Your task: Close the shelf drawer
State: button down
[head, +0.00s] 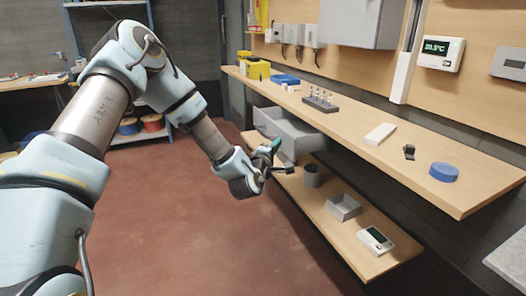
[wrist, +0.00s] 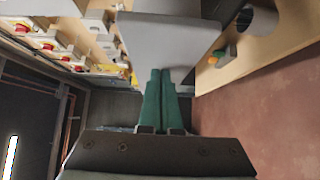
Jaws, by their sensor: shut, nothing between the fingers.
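The grey shelf drawer (head: 292,136) sticks out from under the bench top, pulled open. My gripper (head: 274,147) is beside the drawer's near end in the head view. In the wrist view, the green fingers of my gripper (wrist: 161,75) are together with nothing between them. Their tips overlap the lower edge of a grey panel (wrist: 165,42), which looks like the drawer's front. I cannot tell whether the tips touch it. My gripper hides part of the drawer's lower front in the head view.
The wooden bench top (head: 430,155) runs along the wall above a lower shelf (head: 350,245). The shelf holds a dark cup (head: 312,176), a grey open bin (head: 343,206) and a white meter (head: 375,240). The red floor (head: 190,230) in front is clear.

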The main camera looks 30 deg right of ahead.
aim_at(310, 137)
jog(key=d+b, duration=0.1)
jog(key=d, duration=0.3)
jog(key=s+d+b, duration=0.1)
jog(key=d, duration=0.2)
jog(key=d+b, duration=0.1)
jog(key=d, duration=0.3)
jog(key=shift+s+d+f+b, duration=0.1)
jog(key=shift+s+d+b, duration=0.1)
jog(key=shift+d+b, duration=0.2)
jog(key=shift+s+d+r, duration=0.1)
jog(key=shift+d+r, duration=0.05)
jog(key=shift+r, duration=0.1)
